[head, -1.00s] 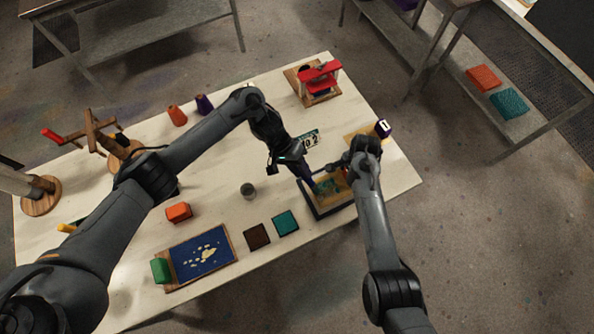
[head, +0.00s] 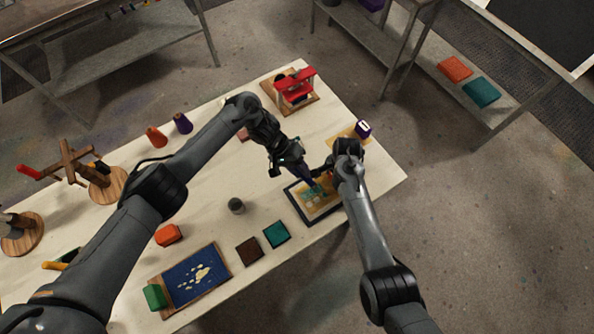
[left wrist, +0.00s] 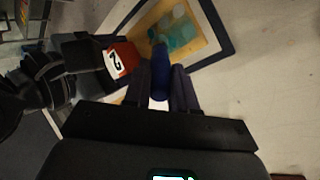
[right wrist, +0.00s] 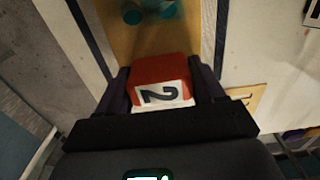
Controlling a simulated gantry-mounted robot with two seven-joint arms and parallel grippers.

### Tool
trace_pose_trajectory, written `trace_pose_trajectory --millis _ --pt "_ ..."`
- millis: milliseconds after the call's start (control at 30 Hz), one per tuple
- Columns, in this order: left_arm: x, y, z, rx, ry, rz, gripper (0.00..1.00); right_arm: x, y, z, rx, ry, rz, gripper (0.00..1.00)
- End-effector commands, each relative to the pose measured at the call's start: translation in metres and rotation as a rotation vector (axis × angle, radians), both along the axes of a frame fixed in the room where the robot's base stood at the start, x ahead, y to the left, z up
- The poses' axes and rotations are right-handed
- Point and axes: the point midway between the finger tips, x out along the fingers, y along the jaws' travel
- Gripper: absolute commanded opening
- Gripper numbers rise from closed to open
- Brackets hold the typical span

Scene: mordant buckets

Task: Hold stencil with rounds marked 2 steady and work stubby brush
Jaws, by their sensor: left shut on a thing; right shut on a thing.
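My left gripper (left wrist: 165,92) is shut on the blue handle of the stubby brush (left wrist: 160,82), whose tip points at the teal rounds. The amber stencil (left wrist: 205,40) lies in a dark-rimmed frame; it also shows in the right wrist view (right wrist: 150,42). My right gripper (right wrist: 162,88) is shut on the stencil's red tab (right wrist: 160,70), labelled 2; the tab also shows in the left wrist view (left wrist: 125,60). In the head view, my left gripper (head: 305,175) and right gripper (head: 330,168) are close together above the frame (head: 331,211). Whether the bristles touch is unclear.
A purple block (head: 362,128) marked 1 stands behind my right gripper. A red device (head: 293,88) stands at the back.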

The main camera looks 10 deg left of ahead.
Motion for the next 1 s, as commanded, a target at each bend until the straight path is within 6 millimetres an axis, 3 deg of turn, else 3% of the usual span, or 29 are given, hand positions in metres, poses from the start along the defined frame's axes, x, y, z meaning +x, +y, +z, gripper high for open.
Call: trace_pose_trajectory --millis 533,1000 --pt "0.021 -0.022 0.0 -0.001 0.0 -0.001 0.0 0.0 0.0 0.0 0.0 0.0 0.0 0.39" --pt "0.002 -0.002 -0.002 -0.001 0.0 -0.001 0.0 0.0 0.0 0.0 0.0 0.0 0.0 0.39"
